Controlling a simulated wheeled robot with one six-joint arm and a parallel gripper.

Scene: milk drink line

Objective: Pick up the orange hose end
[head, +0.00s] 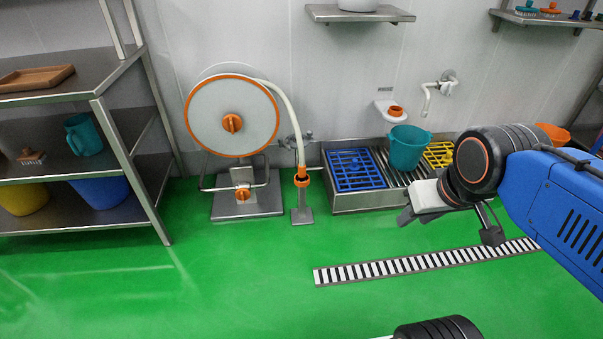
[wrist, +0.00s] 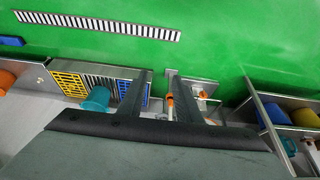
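The orange hose end (head: 301,175) hangs at the bottom of the white hose (head: 295,120), which comes off the reel (head: 232,122) with an orange rim. It sits upright at a small grey floor stand (head: 302,212). My gripper (head: 403,217) is to the right of it, well apart, in front of the sink tray. In the wrist view the scene appears upside down, and the two dark fingers of my gripper (wrist: 162,74) are spread with nothing between them. The orange hose end (wrist: 170,99) shows small beyond the fingers, close to the right one.
A steel tray (head: 345,202) holds blue and yellow grids and a teal bucket (head: 407,147). A steel shelf (head: 85,229) with tubs stands at the left. A striped floor drain (head: 420,263) crosses the green floor, which is clear before the reel.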

